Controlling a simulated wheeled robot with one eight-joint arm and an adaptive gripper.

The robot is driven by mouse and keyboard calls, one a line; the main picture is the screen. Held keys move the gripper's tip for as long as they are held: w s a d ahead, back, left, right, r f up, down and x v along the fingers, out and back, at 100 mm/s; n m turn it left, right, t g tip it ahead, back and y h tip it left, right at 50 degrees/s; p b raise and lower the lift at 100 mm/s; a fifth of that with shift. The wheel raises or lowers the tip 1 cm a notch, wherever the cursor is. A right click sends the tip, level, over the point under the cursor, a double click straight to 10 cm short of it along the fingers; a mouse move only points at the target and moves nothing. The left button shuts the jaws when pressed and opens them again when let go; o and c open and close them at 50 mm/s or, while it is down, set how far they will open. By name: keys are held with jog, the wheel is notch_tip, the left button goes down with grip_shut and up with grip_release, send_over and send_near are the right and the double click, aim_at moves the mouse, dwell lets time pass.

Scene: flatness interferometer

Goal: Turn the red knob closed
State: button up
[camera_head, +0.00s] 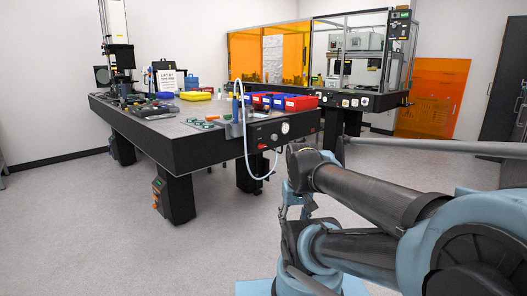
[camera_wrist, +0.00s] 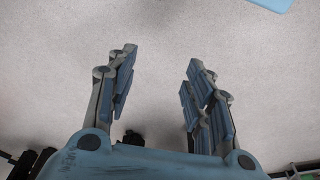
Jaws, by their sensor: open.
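The red knob (camera_head: 263,146) is a small red spot low on the dark front panel (camera_head: 272,136) of the black optical table. A round white gauge (camera_head: 285,128) sits on the same panel, up and right of the knob. The knob's turned position is too small to tell. My gripper (camera_wrist: 158,88) is open and empty in the wrist view, its fingers wide apart over bare grey floor. The knob does not show in that view. In the head view my arm is at the lower right, apart from the panel, and I cannot make out the fingertips there.
A white hose (camera_head: 245,150) loops down in front of the table, left of the knob. Red bins (camera_head: 300,103) and blue bins stand on the tabletop above the panel. An orange-screened enclosure (camera_head: 268,55) stands behind. The floor (camera_head: 90,220) at left is clear.

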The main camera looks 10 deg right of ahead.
jog(key=shift+o, duration=1.1)
jog(key=shift+a+r, duration=0.2)
jog(key=w+a+r+m+t+y, duration=0.1)
jog(key=w+a+r+m+y, duration=0.2)
jog(key=w, duration=0.8)
jog(key=w+a+r+m+t+y, duration=0.1)
jog(key=w+r+m+t+y, duration=0.15)
jog(key=w+m, duration=0.6)
jog(key=w+a+r+m+t+y, duration=0.15)
jog(key=w+r, duration=0.25)
jog(key=w, duration=1)
jog(key=m+t+y, duration=0.4)
jog(key=m+t, duration=0.3)
jog(key=m, duration=0.9)
send_near(263, 147)
jog(key=x, duration=0.9)
jog(key=shift+w, duration=0.2)
jog(key=c, duration=1.1)
